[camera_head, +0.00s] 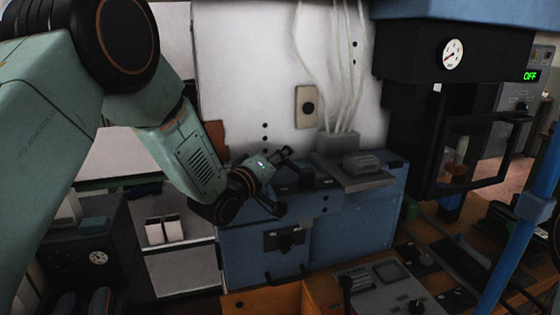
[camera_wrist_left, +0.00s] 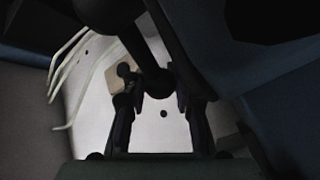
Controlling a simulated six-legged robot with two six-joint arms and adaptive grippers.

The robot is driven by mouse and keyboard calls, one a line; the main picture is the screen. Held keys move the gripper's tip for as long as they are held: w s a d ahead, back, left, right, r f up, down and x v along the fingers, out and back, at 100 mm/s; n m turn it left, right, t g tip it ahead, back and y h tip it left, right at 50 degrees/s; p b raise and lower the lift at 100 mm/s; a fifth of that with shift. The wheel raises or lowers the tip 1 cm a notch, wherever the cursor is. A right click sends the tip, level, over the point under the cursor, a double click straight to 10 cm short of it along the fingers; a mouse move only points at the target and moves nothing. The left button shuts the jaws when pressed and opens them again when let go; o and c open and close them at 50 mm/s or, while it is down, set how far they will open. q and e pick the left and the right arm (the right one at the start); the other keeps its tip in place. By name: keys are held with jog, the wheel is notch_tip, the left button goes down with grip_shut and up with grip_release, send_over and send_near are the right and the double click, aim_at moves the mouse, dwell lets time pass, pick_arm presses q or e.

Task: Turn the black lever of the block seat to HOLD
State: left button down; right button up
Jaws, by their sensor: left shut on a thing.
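In the head view, my left gripper (camera_head: 284,158) is at the top left of the blue machine (camera_head: 350,230). In the left wrist view, a black lever (camera_wrist_left: 152,68) with a rounded end comes down from the top between the two fingers of my left gripper (camera_wrist_left: 160,92). The gripper is shut on the lever near its rounded end. In the head view, the lever is dark and small against the gripper and hard to pick out. No HOLD marking can be read. My right gripper is not in view.
A grey block (camera_head: 362,168) sits on the machine top, right of my gripper. White cables (camera_head: 345,70) hang behind it. A black press frame (camera_head: 465,150) stands at right, and a control box (camera_head: 385,285) sits in front.

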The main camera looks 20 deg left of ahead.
pick_arm(q)
jog(key=shift+d+f+m+h, duration=0.15)
jog(key=shift+f+m+h, duration=0.15)
jog(key=shift+f+h, duration=0.1)
jog(key=c, duration=1.5)
grip_release()
jog(key=shift+c, duration=0.2)
jog(key=o, duration=0.4)
jog(key=shift+s+r, duration=0.2)
jog(key=shift+r, duration=0.1)
jog(key=shift+o, duration=0.5)
jog(key=shift+w, duration=0.1)
jog(key=shift+w, duration=0.1)
jog(key=v, duration=1.2)
jog(key=shift+r, duration=0.15)
